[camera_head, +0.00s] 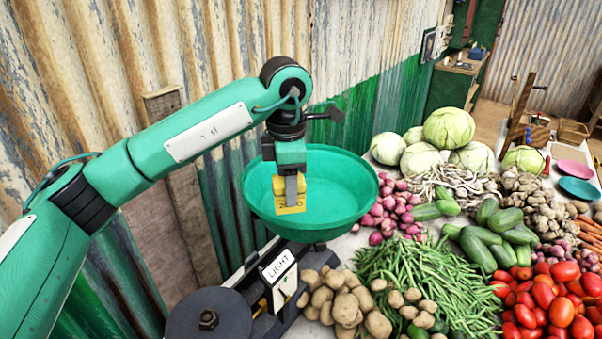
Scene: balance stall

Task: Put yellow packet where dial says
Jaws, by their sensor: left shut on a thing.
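My left gripper (291,188) is shut on the yellow packet (291,209) and holds it over the green pan (337,233) of a balance scale. The packet hangs upright, with partly hidden writing on its face. The pan looks empty. I cannot tell whether the packet touches the pan's inside. The dial (278,266) is a white sign on the scale's body that reads "LIGHT". A dark round weight or plate (208,318) with a bolt sits on the scale's near left side. My right gripper is not in view.
Potatoes (345,305), green beans (430,285), onions (385,212) and tomatoes (550,300) crowd the stall right of the scale. Cabbages (449,128) lie behind. A pink plate (573,169) and a teal plate (579,189) lie at the far right. A corrugated wall (215,60) stands close behind my left arm.

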